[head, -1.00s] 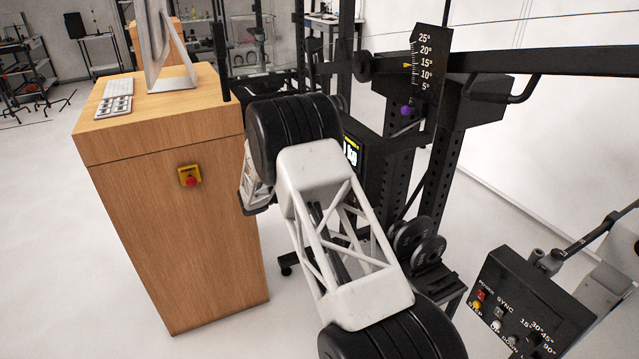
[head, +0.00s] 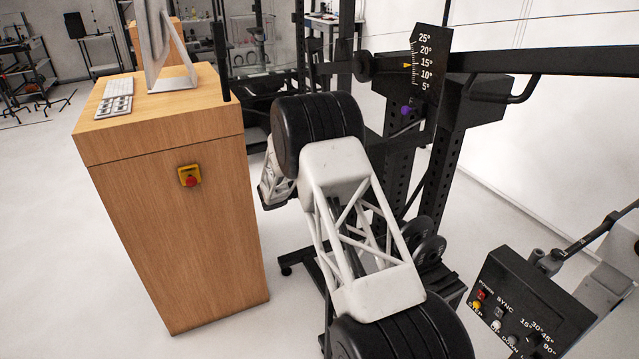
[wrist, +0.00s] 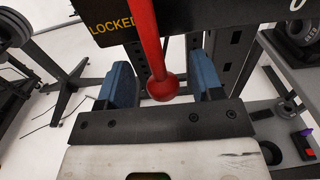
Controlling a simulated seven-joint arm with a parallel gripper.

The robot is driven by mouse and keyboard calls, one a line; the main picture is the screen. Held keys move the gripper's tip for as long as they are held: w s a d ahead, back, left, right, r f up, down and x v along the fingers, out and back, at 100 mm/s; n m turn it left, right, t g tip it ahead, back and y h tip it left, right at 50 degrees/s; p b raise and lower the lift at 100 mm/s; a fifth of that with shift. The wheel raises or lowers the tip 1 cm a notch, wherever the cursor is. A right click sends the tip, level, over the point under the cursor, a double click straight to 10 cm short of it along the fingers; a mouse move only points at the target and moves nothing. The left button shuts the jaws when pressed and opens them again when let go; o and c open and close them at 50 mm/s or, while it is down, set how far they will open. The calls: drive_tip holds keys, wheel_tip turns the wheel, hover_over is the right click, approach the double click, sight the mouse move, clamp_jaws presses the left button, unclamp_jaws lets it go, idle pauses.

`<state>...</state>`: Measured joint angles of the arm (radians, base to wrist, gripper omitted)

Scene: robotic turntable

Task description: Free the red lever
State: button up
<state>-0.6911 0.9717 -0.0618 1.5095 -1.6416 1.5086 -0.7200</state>
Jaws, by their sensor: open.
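The red lever (wrist: 148,40) shows in the wrist view, hanging down from the top with a round red knob (wrist: 162,87) at its lower end. A black plate with the yellow word "LOCKED" (wrist: 110,25) is behind it at the upper left. My gripper (wrist: 163,85) is open, with one blue finger pad on each side of the lever. The knob hangs between the pads, and a gap shows on both sides. In the head view my arm hides the lever, and the gripper's jaws cannot be made out there.
A wooden cabinet (head: 180,220) with a red button (head: 190,176) stands left of my arm. A black frame with an angle scale (head: 428,60) rises behind it. Weight plates (head: 428,240) and a control box (head: 525,305) are at the right. White floor is open at the left.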

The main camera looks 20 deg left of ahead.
drive_tip(key=shift+w+d, duration=0.3)
clamp_jaws()
idle(0.3)
drive_tip(key=shift+s, duration=0.1)
drive_tip(key=s+d+r+n, duration=0.6)
drive_tip(key=r+n, duration=0.1)
drive_tip(key=n, duration=0.8)
drive_tip(key=shift+s+d+r, duration=0.25)
drive_tip(key=shift+s+d, duration=0.05)
idle(0.5)
